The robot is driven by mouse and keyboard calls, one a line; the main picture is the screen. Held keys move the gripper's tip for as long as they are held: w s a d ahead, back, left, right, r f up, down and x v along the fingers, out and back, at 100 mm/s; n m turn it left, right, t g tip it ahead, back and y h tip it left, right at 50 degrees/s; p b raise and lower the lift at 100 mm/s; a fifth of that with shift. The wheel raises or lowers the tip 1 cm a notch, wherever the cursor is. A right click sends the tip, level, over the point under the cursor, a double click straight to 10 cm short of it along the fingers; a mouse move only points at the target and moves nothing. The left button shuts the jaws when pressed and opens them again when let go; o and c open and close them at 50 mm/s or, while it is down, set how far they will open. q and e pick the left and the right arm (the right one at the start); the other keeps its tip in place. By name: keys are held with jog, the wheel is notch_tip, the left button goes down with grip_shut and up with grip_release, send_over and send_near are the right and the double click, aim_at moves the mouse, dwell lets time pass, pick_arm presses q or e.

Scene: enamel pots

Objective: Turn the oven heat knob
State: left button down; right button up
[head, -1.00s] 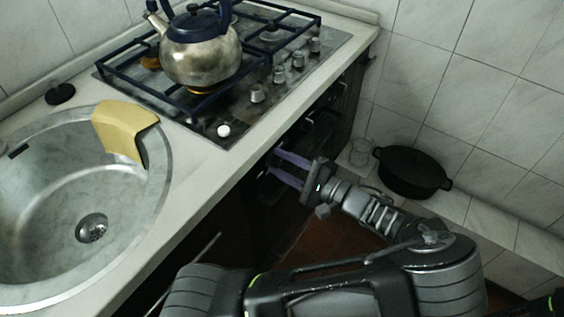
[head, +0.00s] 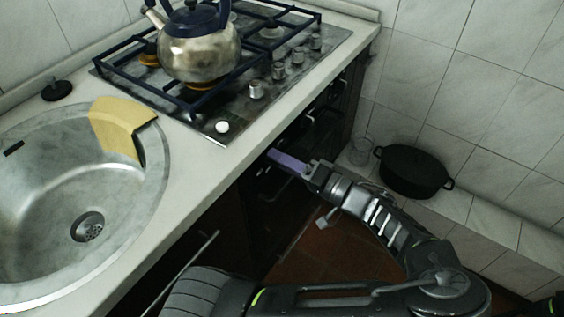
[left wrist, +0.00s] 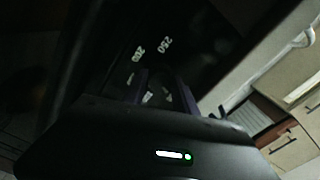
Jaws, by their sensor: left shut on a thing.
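The oven front (head: 262,200) is the dark face under the counter, mostly in shadow. My left gripper (head: 272,157) has its purple fingers against its upper part, just below the counter edge. In the left wrist view the two fingers of my left gripper (left wrist: 160,92) are around the oven heat knob (left wrist: 158,96), which is dark and mostly hidden between them. The white dial marks 200 and 250 (left wrist: 152,48) show just beyond the fingers. The gripper is shut on the knob. In the head view the knob is hidden. My right gripper is not in view.
The counter edge (head: 225,163) runs close above my left gripper. A kettle (head: 200,52) stands on the hob, whose own knobs (head: 279,71) line its right side. A black pot (head: 412,171) and a glass (head: 360,150) stand on the ledge at right.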

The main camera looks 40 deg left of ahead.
pick_arm(q)
jog(key=n+b, duration=0.1)
jog(key=n, duration=0.3)
dwell(0.4)
jog(key=c, duration=1)
grip_release()
jog(key=shift+c, duration=0.2)
jog(key=d, duration=0.8)
jog(key=shift+w, duration=0.1)
